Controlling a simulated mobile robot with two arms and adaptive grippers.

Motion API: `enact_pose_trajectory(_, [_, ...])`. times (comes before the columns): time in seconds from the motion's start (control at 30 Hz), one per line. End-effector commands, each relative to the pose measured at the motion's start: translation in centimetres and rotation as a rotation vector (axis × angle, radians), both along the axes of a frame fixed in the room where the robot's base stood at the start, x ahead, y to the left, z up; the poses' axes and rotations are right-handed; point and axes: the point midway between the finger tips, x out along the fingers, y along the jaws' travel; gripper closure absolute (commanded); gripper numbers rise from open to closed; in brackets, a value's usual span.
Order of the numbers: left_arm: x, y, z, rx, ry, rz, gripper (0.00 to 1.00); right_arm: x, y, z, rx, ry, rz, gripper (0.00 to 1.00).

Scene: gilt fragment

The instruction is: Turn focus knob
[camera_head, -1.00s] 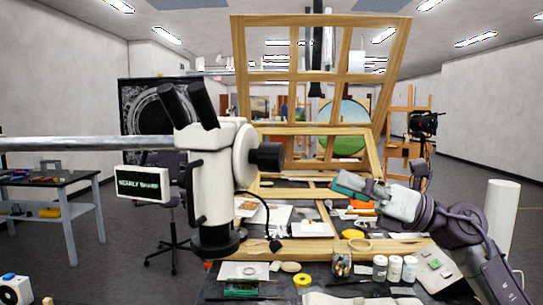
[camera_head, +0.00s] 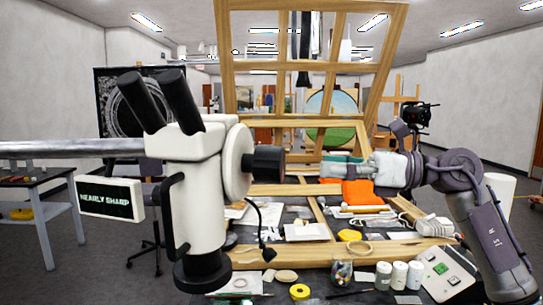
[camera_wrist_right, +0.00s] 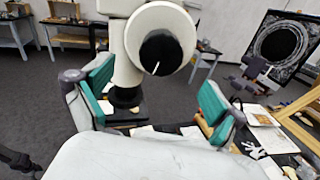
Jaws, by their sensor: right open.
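A white stereo microscope (camera_head: 205,190) with two black eyepieces hangs on a grey boom at the left of the head view. Its black focus knob (camera_head: 267,162) sticks out to the right from a round white housing (camera_head: 236,162). In the right wrist view the knob (camera_wrist_right: 160,54) faces me with a short white mark on it. A small sign (camera_head: 110,197) on the microscope reads "NEARLY SHARP". My right gripper (camera_head: 325,167) is open, with teal finger pads, and points at the knob from the right, apart from it. In the wrist view the knob lies between and beyond its fingers (camera_wrist_right: 152,100). My left gripper is not seen.
A wooden easel frame (camera_head: 310,64) stands behind the knob. The worktable below holds white jars (camera_head: 399,274), yellow tape (camera_head: 299,292), a glass of small items (camera_head: 342,270) and a control box (camera_head: 447,275). A thin black gooseneck (camera_head: 262,232) hangs below the knob.

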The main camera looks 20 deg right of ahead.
Motion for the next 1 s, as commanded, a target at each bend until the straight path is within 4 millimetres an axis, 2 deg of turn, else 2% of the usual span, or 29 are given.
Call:
enact_pose_trajectory(0.07, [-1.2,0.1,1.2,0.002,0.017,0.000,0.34,0.9,1.7,0.5,0.002,0.001,0.006,0.05])
enact_pose_trajectory(0.17, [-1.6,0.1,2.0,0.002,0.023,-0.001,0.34,2.1,3.6,0.5,0.003,0.002,0.005,0.05])
enact_pose_trajectory(0.27, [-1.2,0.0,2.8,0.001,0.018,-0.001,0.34,3.1,5.3,0.5,0.003,0.003,0.005,0.05])
enact_pose_trajectory(0.43, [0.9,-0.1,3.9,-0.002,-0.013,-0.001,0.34,4.5,7.5,0.3,0.003,0.002,0.004,0.05])
enact_pose_trajectory(0.57, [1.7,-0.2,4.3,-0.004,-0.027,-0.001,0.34,5.0,8.4,0.2,0.003,0.001,0.002,0.05])
enact_pose_trajectory(0.9, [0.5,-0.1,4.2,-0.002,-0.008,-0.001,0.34,5.3,8.7,0.0,0.001,0.000,0.000,0.05])
enact_pose_trajectory(1.0, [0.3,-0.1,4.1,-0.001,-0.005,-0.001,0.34,5.2,8.7,0.0,0.001,0.000,0.000,0.20])
